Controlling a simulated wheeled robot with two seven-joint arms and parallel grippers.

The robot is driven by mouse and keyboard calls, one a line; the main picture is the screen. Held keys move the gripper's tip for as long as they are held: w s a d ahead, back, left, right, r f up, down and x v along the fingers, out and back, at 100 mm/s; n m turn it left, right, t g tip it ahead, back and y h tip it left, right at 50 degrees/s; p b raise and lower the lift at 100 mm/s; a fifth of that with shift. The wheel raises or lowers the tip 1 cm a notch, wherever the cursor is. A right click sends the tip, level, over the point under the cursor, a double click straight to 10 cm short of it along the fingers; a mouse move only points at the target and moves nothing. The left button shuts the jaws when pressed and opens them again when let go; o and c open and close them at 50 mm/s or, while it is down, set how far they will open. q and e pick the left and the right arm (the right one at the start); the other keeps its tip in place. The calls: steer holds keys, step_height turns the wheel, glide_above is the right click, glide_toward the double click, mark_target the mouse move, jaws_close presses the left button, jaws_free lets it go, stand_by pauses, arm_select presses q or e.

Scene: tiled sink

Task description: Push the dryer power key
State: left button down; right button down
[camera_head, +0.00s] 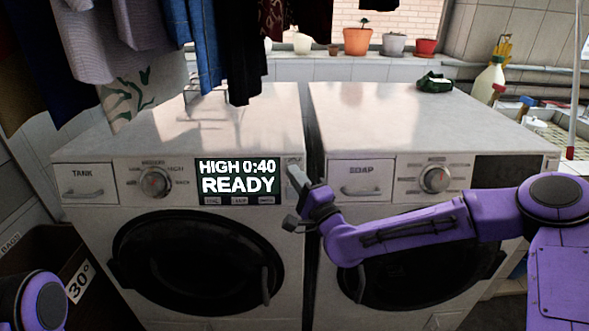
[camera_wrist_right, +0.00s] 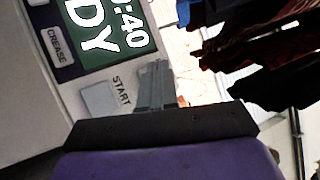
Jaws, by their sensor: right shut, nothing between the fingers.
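The dryer (camera_head: 215,130) is the left white machine, with a lit display (camera_head: 238,181) reading "HIGH 0:40 READY". My right gripper (camera_head: 294,171) is shut and empty at the right end of its panel, just right of the display. In the right wrist view, the shut grey fingers (camera_wrist_right: 157,75) lie beside the pale START key (camera_wrist_right: 101,99). I cannot tell whether they touch the panel. No power key can be clearly made out; the gripper covers part of this panel end. My left gripper is out of view; only a purple part of that arm shows at lower left.
A second white machine (camera_head: 385,110) stands close on the right, with a narrow gap between. Clothes (camera_head: 205,45) hang above the dryer. A dark green cloth (camera_head: 434,83) lies on the right machine. Flower pots (camera_head: 357,41) line the sill. A dark laundry box (camera_head: 45,250) is at lower left.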

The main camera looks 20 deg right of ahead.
steer(key=s+a+r, duration=0.1)
steer(key=s+r, duration=0.1)
steer(key=s, duration=0.3)
steer(key=shift+s+a+p, duration=0.25)
steer(key=shift+p, duration=0.2)
